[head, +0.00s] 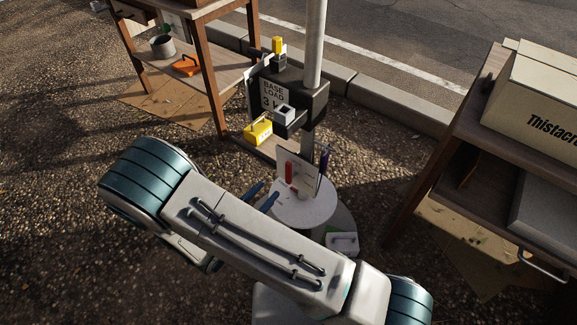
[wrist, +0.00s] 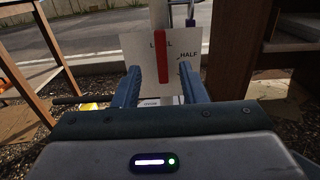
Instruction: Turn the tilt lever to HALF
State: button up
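The tilt lever (wrist: 160,58) is a red bar standing upright in front of a white plate (wrist: 133,48). Its top covers the middle letters of the word at the top of the plate, apparently LEVEL. The HALF mark (wrist: 187,55) is at the plate's right. In the head view the red lever (head: 288,172) stands on the white plate (head: 308,181) above a round pale disc (head: 305,213). My gripper (wrist: 161,84) is open, with one blue finger on each side of the lever in the wrist view. I see no contact. The head view shows my gripper (head: 263,192) left of the lever.
A purple handle (head: 323,160) rises beside the plate. A black box with a BASE LOAD sign (head: 272,93) and a yellow weight (head: 258,132) stands behind, by a pole (head: 316,45). Wooden shelves flank left (head: 208,75) and right (head: 425,172).

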aim_at(287, 169)
jog(key=x, duration=1.1)
grip_shut()
